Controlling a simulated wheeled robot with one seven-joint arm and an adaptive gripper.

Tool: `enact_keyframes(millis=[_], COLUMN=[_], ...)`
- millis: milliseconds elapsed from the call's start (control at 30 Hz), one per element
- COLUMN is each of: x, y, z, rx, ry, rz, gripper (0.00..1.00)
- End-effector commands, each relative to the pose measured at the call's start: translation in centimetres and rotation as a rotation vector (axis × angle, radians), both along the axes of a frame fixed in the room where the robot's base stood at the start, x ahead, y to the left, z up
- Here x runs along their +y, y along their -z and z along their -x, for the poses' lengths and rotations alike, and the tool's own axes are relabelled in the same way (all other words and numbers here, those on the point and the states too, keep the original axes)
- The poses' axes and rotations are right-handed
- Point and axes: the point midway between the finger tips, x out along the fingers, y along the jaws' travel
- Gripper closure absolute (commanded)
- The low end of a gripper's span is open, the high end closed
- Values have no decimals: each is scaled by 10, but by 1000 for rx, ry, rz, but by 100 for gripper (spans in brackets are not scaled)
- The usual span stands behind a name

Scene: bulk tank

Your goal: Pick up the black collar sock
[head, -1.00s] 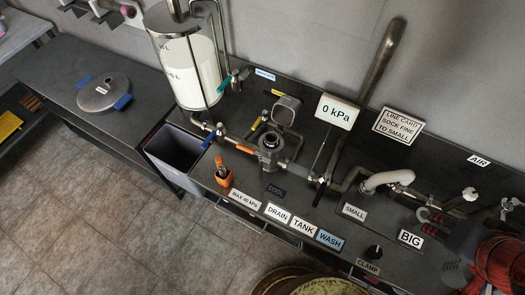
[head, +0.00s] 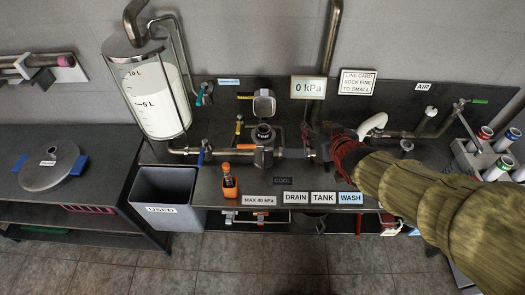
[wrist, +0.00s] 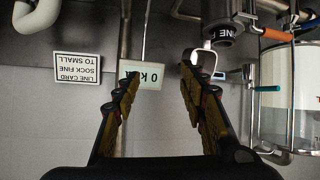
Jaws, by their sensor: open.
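A black collar (head: 263,134) sits in the top of the upright metal filter housing (head: 263,157) on the bench. It looks like the black collar sock's upper end; any sock body below is hidden in the housing. In the wrist view, which is upside down, a dark collar (wrist: 221,32) with partly readable lettering "INE" shows at the top edge, beyond the right finger. My gripper (wrist: 160,90) is open, with nothing between its fingers. In the head view my gripper (head: 325,142) is to the right of the housing, apart from the collar.
The gauge display (head: 308,87) reads 0 kPa behind the housing. A glass tank (head: 157,100) and grey USED bin (head: 165,190) stand left. A rack of coloured-ended rolls (head: 490,150) is at right. Pipes crowd the bench.

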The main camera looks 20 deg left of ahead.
Motion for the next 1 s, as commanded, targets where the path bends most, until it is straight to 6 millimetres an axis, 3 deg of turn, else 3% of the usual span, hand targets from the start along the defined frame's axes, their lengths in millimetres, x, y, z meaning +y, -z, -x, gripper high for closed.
enact_keyframes(millis=[33,100,200,300,1000], x=[29,60,92,109,158], y=[26,43,60,68,105], z=[-2,-1,4,9,-39], rx=[-13,-35,-51,-58,-62], ry=[-69,-146,-228,-273,-289], rz=[-26,-70,-119,-149,-161], gripper=[58,58,58,58,58])
